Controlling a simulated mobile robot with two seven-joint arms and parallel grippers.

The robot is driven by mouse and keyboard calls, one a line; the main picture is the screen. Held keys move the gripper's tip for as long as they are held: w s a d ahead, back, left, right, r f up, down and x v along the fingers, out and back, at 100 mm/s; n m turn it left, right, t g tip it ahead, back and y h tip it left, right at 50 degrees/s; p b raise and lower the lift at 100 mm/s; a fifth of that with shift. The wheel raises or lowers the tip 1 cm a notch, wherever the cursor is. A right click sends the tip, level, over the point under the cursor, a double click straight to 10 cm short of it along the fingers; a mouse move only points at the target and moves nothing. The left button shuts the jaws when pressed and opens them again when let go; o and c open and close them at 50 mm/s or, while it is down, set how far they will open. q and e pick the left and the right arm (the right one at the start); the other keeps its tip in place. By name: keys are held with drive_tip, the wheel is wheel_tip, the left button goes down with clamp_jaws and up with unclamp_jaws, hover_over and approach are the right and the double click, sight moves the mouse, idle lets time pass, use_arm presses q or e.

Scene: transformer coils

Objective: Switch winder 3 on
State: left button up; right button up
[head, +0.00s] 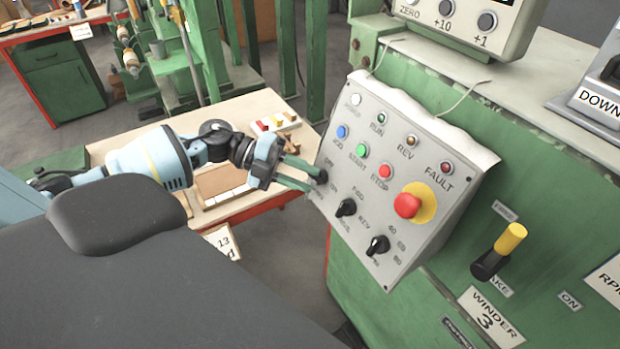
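The grey control panel (292,100) of winder 3 is tilted on the green machine, and the label "WINDER 3" (490,315) is lower right. A black rotary knob (322,177) sits at the panel's left edge, with small OFF and ON lettering beside it. My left gripper (313,180) reaches in from the left with its two fingertips at this knob. A small gap shows between the fingers, but I cannot tell whether they grip it. The knob's pointer direction is hidden. The left lamp (355,100) on the panel looks pale. My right gripper is not in view.
Nearby on the panel are two more knobs (346,208) (378,245), a green START button (362,150), a red STOP button (385,171) and a red emergency stop (407,205). A yellow-handled brake lever (511,238) stands right. A workbench (262,205) lies below my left arm.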

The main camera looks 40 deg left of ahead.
use_arm(q)
drive_tip(key=v, duration=0.6)
drive_tip(key=shift+b, duration=0.3)
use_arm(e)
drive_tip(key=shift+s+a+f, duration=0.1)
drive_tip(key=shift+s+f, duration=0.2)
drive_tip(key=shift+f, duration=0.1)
